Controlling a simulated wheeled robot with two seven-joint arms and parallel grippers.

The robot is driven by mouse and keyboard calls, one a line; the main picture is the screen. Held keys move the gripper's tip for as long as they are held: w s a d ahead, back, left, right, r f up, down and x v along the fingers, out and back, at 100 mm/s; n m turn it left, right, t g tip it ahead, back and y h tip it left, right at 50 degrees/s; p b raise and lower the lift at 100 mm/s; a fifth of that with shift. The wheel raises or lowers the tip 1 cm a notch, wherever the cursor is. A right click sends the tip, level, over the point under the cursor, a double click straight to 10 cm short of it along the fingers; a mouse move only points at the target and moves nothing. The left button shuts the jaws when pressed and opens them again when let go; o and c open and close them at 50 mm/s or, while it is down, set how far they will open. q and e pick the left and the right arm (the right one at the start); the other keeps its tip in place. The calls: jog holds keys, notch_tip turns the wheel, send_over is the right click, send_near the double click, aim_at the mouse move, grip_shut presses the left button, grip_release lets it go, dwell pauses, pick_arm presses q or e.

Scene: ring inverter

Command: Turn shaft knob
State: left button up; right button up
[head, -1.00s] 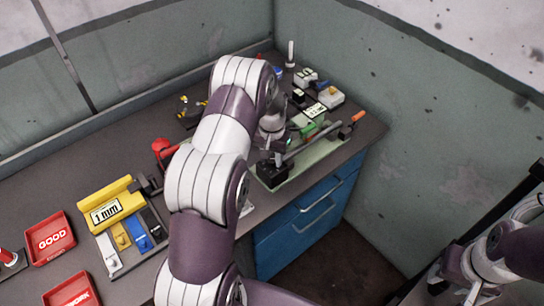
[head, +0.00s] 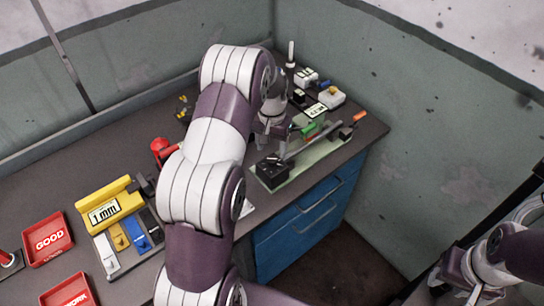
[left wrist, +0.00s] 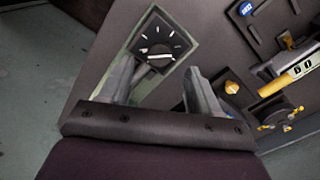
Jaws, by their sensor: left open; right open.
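A black square dial (left wrist: 158,48) with white tick marks and a pointer sits on a pale green plate (left wrist: 188,28) in the left wrist view. In the head view the same black unit (head: 272,172) stands at the near end of the green base (head: 310,163), where a grey bar runs to an orange tip (head: 360,116). My left gripper (left wrist: 160,78) is open and empty, with its fingers reaching toward the dial's lower side. Contact cannot be told. My right gripper (head: 462,290) is at the lower right, partly visible, away from the bench.
A yellow 1 mm gauge block (head: 105,210), several coloured pieces and red trays (head: 48,240) lie on the left of the bench. Small fixtures (head: 325,95) stand at the back corner. A red knob-like part (head: 160,146) is left of my arm. The wall is close on the right.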

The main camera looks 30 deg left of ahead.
aim_at(272, 159)
pick_arm(q)
notch_tip(272, 159, up, 8)
jog(key=shift+f, duration=0.1)
dwell(0.4)
jog(key=s+d, duration=0.6)
jog(key=s, duration=0.4)
jog(key=s+d+m+t, duration=0.1)
jog(key=s+d, duration=0.5)
jog(key=s, duration=0.4)
jog(key=shift+d+f, duration=0.15)
jog(key=shift+s, duration=0.15)
